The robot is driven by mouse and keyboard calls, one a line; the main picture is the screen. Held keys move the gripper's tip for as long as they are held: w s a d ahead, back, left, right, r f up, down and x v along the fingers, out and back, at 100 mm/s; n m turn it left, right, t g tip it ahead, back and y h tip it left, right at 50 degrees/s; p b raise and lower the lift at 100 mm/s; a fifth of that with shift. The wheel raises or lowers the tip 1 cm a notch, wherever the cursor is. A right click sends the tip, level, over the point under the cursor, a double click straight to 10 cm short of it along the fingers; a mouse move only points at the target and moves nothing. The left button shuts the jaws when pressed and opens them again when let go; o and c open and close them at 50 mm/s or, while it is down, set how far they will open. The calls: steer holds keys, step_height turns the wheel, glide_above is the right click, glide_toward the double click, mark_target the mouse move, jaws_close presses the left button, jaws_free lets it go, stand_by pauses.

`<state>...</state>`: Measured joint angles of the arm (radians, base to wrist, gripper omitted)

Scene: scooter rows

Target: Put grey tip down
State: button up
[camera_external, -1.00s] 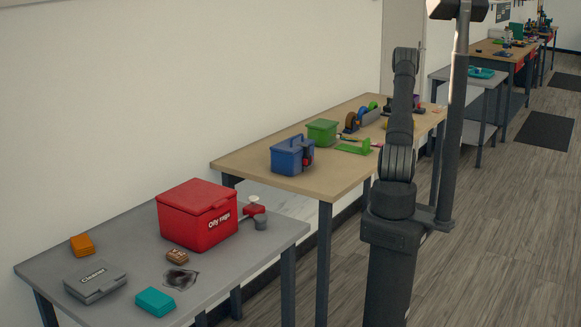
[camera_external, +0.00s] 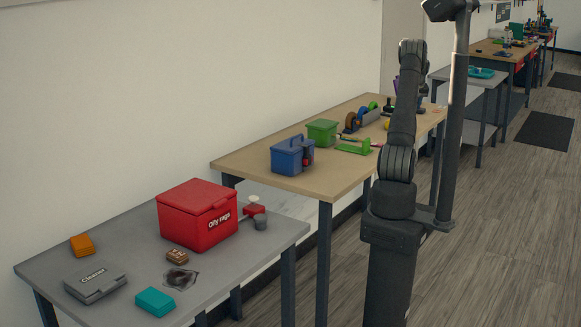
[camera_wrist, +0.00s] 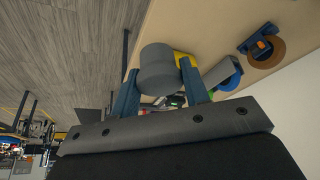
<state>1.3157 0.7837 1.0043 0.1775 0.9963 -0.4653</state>
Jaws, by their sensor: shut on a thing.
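The grey tip (camera_wrist: 158,69) shows in the wrist view as a short, thick grey cylinder. My gripper (camera_wrist: 160,82) has its two dark blue fingers on either side of it and is shut on it. The tip appears held above the tan wooden table (camera_wrist: 178,18), near its edge; the exact gap cannot be told. In the external view my arm stands in front of the far part of this table (camera_external: 335,183), and the gripper and tip are hidden there.
In the wrist view a yellow thing (camera_wrist: 185,60) is partly hidden behind the tip. A blue ring (camera_wrist: 231,78) and a dispenser with a brown ring (camera_wrist: 266,50) lie to the right. In the external view, a blue caddy (camera_external: 292,156) and green box (camera_external: 321,132) stand on the table.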

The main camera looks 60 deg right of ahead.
steer(key=w+a+r+n, duration=0.1)
steer(key=w+a, duration=0.4)
steer(key=w, duration=0.3)
steer(key=w+a+n, duration=0.2)
steer(key=w+a, duration=0.4)
steer(key=w, duration=0.2)
steer(key=w+a+n+t+y, duration=0.1)
steer(key=w+a+n, duration=0.1)
steer(key=w+a, duration=0.75)
steer(key=w+a+r+n+y, duration=0.15)
steer(key=w+a, duration=0.25)
steer(key=a, duration=1.1)
steer(key=w+a+n+t+y, duration=0.1)
steer(key=w+a+n, duration=0.35)
steer(key=a, duration=0.75)
steer(key=w+a, duration=0.2)
steer(key=a, duration=1.4)
steer(key=n+g+y, duration=0.1)
steer(key=n+y, duration=0.2)
steer(key=n, duration=0.6)
glide_above(243, 247)
steer(key=s+d, duration=0.1)
step_height(243, 247, down, 18)
steer(key=shift+d+r, duration=0.1)
steer(key=shift+f, duration=2.05)
